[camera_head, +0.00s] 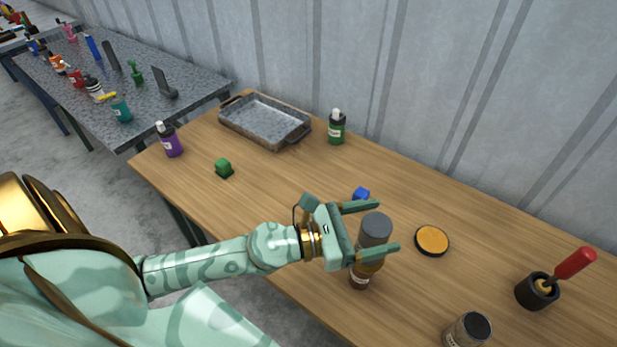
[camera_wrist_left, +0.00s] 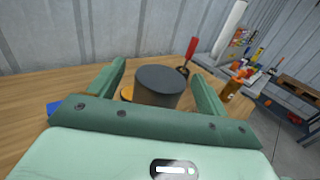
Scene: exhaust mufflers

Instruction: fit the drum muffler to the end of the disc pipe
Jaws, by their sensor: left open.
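A dark grey cylinder (camera_head: 375,230), which looks like the drum muffler, stands between the spread fingers of my left gripper (camera_head: 372,228). The left gripper is open, and the cylinder also shows between its fingers in the left wrist view (camera_wrist_left: 158,86). I cannot make out with certainty which thing is the disc pipe. My right gripper is not in view.
An orange disc with a dark rim (camera_head: 432,240) lies right of the gripper. A blue block (camera_head: 361,194) is close behind. A metal tray (camera_head: 291,138) stands farther back.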

